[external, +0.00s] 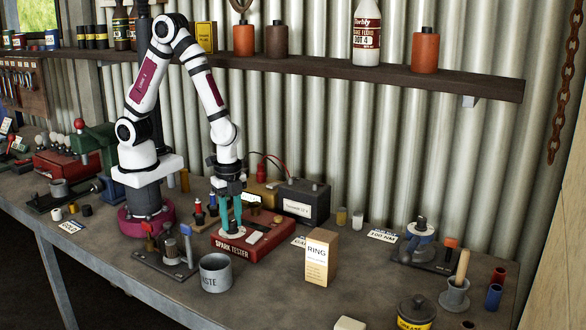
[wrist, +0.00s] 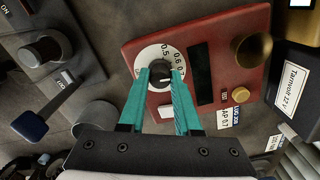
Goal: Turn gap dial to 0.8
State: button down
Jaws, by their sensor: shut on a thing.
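The red spark tester box (external: 262,240) sits on the bench, and its face fills the middle of the wrist view (wrist: 205,112). The gap dial (wrist: 148,56) is a white disc with numbers including 0.5, 0.6 and 0.7 visible, and a black knob (wrist: 160,70) at its centre. My gripper (wrist: 161,78) has its teal fingers shut on the knob, one on each side. In the external view my gripper (external: 232,218) reaches down onto the box. The fingers hide part of the scale, and I cannot tell the exact setting.
On the tester are a dark display window (wrist: 200,73), a brass knob (wrist: 254,48) and a small button (wrist: 241,95). A dark battery (external: 303,202) stands behind it. A grey waste tin (external: 215,273) and a RING box (external: 319,257) stand in front.

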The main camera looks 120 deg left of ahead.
aim_at(232, 221)
jog(key=m, duration=0.9)
jog(key=shift+m, duration=0.3)
dwell(0.3)
jog(key=c, duration=0.6)
grip_release()
notch_tip(232, 221, up, 16)
